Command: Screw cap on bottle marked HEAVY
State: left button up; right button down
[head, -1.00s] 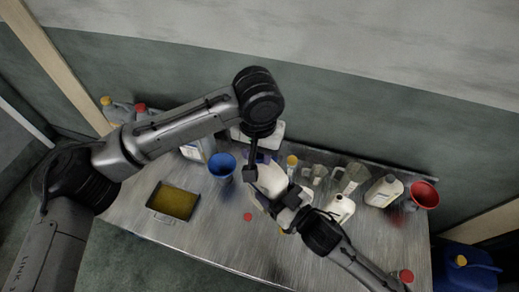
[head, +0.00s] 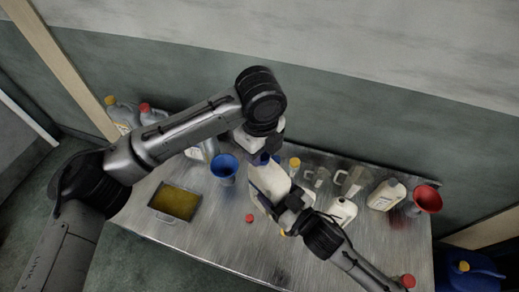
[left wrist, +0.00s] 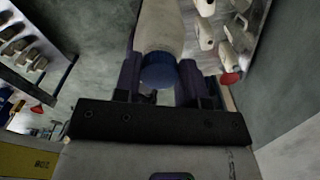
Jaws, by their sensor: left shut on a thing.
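A white bottle (head: 268,180) stands on the metal table in the head view, below my left gripper. My left gripper (head: 264,158) points down over the bottle's top and is shut on a blue cap (left wrist: 158,72). In the left wrist view the cap sits between the fingers, in line with the white bottle (left wrist: 160,28). I cannot tell whether its thread is engaged. My right gripper (head: 286,206) is against the bottle's lower right side in the head view; its fingertips are hidden. No HEAVY marking is readable.
A blue funnel (head: 224,168) and a tray of yellow liquid (head: 174,202) are on the left. A small red cap (head: 250,218) lies in front. Other bottles, clear jugs and a red funnel (head: 427,198) crowd the right. The front left tabletop is clear.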

pick_arm(q)
jog(key=m, duration=0.6)
jog(key=shift+d, duration=0.15)
jog(key=m, duration=0.4)
jog(key=shift+d, duration=0.1)
jog(key=m, duration=0.4)
jog(key=shift+d, duration=0.1)
jog(key=m, duration=0.5)
jog(key=shift+m, duration=0.4)
jog(key=o, duration=1)
notch_tip(320, 180, up, 12)
jog(key=shift+f, duration=0.1)
